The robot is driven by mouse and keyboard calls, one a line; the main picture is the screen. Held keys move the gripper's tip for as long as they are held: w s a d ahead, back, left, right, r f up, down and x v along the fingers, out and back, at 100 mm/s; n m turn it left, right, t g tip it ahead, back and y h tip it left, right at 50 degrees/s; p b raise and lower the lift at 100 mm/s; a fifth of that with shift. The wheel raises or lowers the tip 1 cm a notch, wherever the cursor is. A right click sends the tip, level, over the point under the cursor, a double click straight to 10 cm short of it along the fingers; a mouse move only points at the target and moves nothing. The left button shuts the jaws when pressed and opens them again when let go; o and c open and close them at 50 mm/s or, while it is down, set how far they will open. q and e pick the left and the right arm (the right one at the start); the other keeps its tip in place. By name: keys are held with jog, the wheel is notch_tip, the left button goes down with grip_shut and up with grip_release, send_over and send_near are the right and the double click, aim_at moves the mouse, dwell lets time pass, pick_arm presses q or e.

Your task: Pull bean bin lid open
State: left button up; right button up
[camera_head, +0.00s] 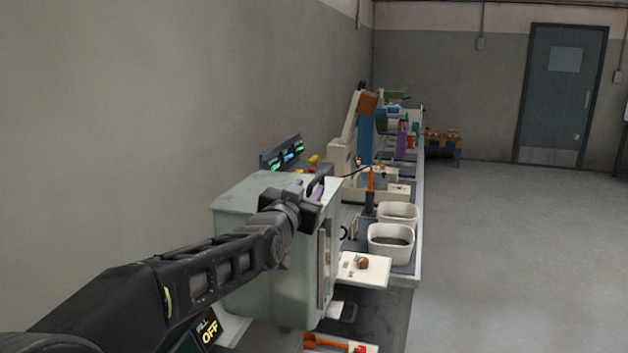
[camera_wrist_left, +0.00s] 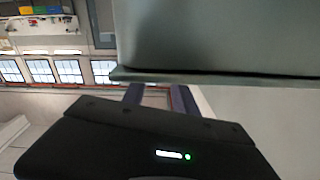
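The bean bin appears to be the pale green-grey box (camera_head: 268,258) on the bench in front of me, with a flat top lid (camera_head: 240,195) that looks closed. My left gripper (camera_head: 318,188) is at the lid's right edge, near the top right of the box. In the left wrist view, a grey-green panel with a lip (camera_wrist_left: 215,40) covers the fingertips. The two purple-blue finger shafts show apart below its lip, with a clear gap between them. Whether they touch the lid is hidden. My right gripper is not in view.
Two white tubs (camera_head: 390,244) stand on the bench beyond the box, one with dark contents. A white board (camera_head: 363,269) with a small brown item lies before them. A display panel (camera_head: 282,152) stands behind the box. The floor to the right is free.

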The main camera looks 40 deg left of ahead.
pick_arm(q)
jog(key=p+x, duration=0.1)
jog(key=x, duration=0.3)
jog(key=shift+w+a+p, duration=0.2)
jog(key=shift+w+p, duration=0.1)
jog(key=shift+w, duration=0.2)
grip_shut()
dwell(1.0)
